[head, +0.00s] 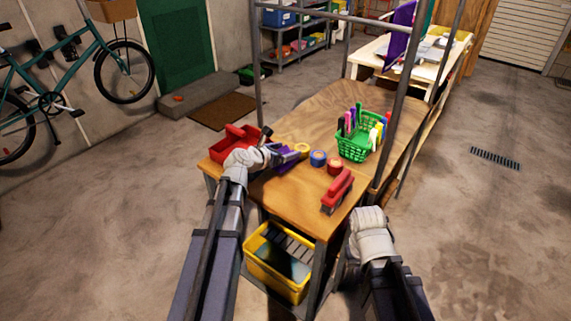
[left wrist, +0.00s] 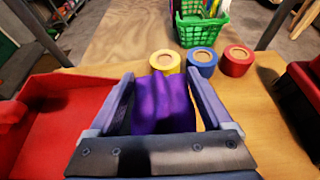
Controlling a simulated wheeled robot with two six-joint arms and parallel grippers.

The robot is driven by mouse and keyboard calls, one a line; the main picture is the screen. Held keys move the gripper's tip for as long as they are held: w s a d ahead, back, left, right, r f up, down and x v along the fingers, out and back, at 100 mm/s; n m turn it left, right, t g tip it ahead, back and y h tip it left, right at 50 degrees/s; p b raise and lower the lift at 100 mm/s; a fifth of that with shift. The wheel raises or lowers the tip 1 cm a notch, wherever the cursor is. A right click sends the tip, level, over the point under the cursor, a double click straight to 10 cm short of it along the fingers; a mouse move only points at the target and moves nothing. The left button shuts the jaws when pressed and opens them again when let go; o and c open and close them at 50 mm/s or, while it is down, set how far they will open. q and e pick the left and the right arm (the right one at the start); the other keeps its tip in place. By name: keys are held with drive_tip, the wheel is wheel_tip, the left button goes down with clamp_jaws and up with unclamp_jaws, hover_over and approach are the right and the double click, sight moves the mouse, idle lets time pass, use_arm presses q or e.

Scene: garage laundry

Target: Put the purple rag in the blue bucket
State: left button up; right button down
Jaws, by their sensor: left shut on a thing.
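My left gripper (head: 288,155) is over the wooden workbench (head: 275,200), beside the red open toolbox. It is shut on the purple rag (head: 285,166). In the left wrist view the rag (left wrist: 163,104) bunches up between the two fingers. I cannot tell whether the rag still touches the bench top. My right arm hangs at the right of the bench's near end, and its fingers do not show. I see no clear blue bucket; a blue bin (head: 279,18) stands on the back shelf.
The red toolbox (head: 234,142) is left of the gripper. Yellow (head: 302,149), blue (head: 318,158) and red (head: 335,165) tape rolls, a green basket of markers (head: 355,148) and a red-handled brush (head: 338,190) are to the right. A yellow crate (head: 279,284) sits below. Floor at right is clear.

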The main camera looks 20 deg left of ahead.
use_arm(q)
drive_tip(key=shift+f+b, duration=1.9)
drive_tip(key=shift+b, duration=0.05)
drive_tip(key=shift+r, duration=0.1)
drive_tip(key=o, duration=1.1)
drive_tip(key=shift+o, duration=0.2)
drive_tip(key=shift+s+a+r+p, duration=0.1)
drive_tip(key=shift+s+r+p, duration=0.1)
drive_tip(key=shift+s+p, duration=0.15)
drive_tip(key=p+v, duration=0.4)
drive_tip(key=v, duration=0.7)
drive_tip(key=shift+s+a+r, duration=0.1)
